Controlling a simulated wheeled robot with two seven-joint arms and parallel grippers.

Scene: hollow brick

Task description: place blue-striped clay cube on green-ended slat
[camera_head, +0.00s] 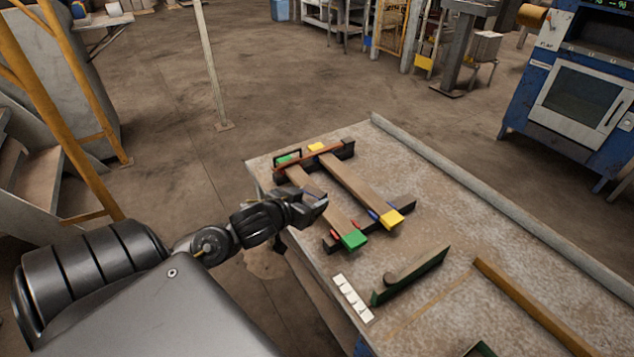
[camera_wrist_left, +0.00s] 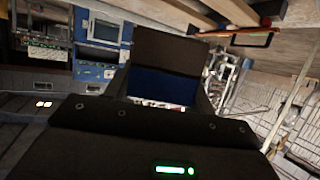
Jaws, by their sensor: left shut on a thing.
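The blue-striped clay cube (camera_wrist_left: 168,58) fills the middle of the left wrist view, brown above with a dark blue band below. My left gripper (camera_head: 316,203) is shut on it; the cube is mostly hidden by the fingers in the head view. The gripper is beside and partly in front of the green-ended slat (camera_head: 338,218), near its middle. This slat has a green near end (camera_head: 353,239) and a green far end, and lies across two dark supports. I cannot tell the cube's height above it. My right gripper is not in view.
A yellow-ended slat (camera_head: 358,183) lies parallel, just right. A dark green upright piece (camera_head: 412,276) with a round brown knob and a white segmented strip (camera_head: 353,298) are nearer on the table (camera_head: 455,235). A wooden strip (camera_head: 530,305) lies at right.

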